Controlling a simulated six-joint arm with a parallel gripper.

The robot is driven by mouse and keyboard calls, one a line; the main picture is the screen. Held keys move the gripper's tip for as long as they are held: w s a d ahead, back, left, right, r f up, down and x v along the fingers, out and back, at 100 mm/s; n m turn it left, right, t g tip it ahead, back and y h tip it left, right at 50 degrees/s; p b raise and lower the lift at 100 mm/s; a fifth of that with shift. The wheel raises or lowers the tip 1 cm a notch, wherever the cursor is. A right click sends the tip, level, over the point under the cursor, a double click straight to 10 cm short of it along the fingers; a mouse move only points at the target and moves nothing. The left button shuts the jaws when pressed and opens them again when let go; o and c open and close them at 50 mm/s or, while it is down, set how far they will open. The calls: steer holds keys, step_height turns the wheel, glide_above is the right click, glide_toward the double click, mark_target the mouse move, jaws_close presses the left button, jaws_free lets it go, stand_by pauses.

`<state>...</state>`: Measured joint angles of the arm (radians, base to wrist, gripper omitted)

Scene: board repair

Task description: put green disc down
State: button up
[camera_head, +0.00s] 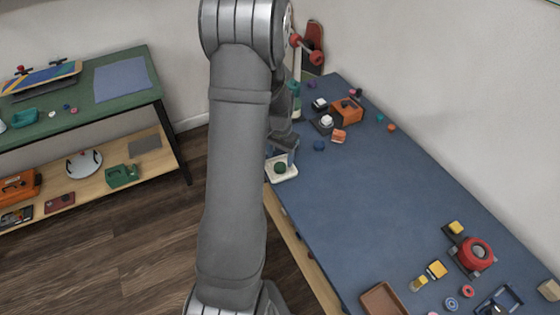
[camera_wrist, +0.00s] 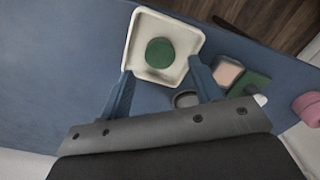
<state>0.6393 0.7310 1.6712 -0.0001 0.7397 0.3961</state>
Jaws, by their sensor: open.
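The green disc (camera_head: 280,168) lies in a shallow white tray (camera_head: 291,174) at the left edge of the blue bench. In the wrist view the green disc (camera_wrist: 160,53) sits near the middle of the white tray (camera_wrist: 146,22), touching neither finger. My gripper (camera_wrist: 160,70) is open and empty, its two blue fingers spread wide on either side of the tray's near part. In the head view my gripper (camera_head: 290,156) is partly hidden by my arm, just above the tray.
A pink block (camera_wrist: 227,72), a green block (camera_wrist: 250,84) and a dark grey round part (camera_wrist: 186,99) are close to the right finger. In the head view, a blue ball (camera_head: 319,145) and orange items stand farther back. The bench middle is clear.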

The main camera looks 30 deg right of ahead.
step_height(320, 180, up, 8)
steer(key=shift+r, duration=0.25)
steer(key=shift+f, duration=0.1)
glide_toward(280, 166)
steer(key=shift+f, duration=2.55)
